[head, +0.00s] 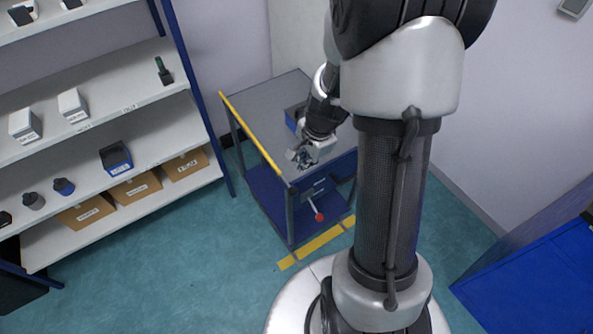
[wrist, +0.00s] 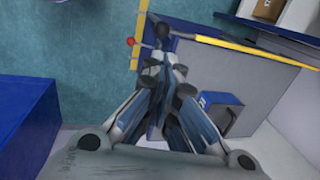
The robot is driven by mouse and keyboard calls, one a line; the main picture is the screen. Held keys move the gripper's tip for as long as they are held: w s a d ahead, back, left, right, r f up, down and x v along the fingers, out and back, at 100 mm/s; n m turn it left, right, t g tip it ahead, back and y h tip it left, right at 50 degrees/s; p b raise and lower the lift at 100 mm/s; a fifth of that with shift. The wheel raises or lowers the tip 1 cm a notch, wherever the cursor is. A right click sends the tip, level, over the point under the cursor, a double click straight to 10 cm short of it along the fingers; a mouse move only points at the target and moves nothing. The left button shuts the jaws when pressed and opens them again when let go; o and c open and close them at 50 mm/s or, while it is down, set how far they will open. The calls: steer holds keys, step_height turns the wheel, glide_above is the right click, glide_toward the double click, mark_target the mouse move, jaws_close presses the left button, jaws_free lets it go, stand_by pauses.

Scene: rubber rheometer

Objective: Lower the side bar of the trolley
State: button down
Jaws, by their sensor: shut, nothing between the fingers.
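The trolley (head: 282,95) stands mid-floor in the head view, with a grey top and blue lower parts. A yellow side bar (head: 250,133) runs along its left top edge; I cannot tell whether it stands above the top. In the wrist view the bar (wrist: 255,50) crosses the upper right. My gripper (head: 302,158) is over the near left corner of the trolley top, just right of the bar's near end. Its fingers (wrist: 163,62) are closed together and empty. A red-knobbed lever (head: 319,217) sticks out low on the trolley's near side; it also shows in the wrist view (wrist: 131,41).
A blue bin (wrist: 222,112) sits on the trolley top, partly hidden by my arm in the head view. White shelves (head: 110,120) with boxes stand at left. A blue cabinet (head: 540,270) stands at lower right. Green floor lies clear left of the trolley.

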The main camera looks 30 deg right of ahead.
steer(key=shift+a, duration=0.15)
step_height(320, 180, down, 14)
steer(key=w+b, duration=0.2)
steer(key=b, duration=0.4)
steer(key=shift+w+a+r, duration=0.2)
steer(key=shift+w+a, duration=0.05)
steer(key=shift+w, duration=0.1)
step_height(320, 180, down, 9)
steer(key=b, duration=0.8)
steer(key=shift+r, duration=0.15)
steer(key=shift+s, duration=0.1)
step_height(320, 180, up, 14)
steer(key=s+p, duration=0.2)
steer(key=p, duration=0.6)
steer(key=shift+s+d, duration=0.3)
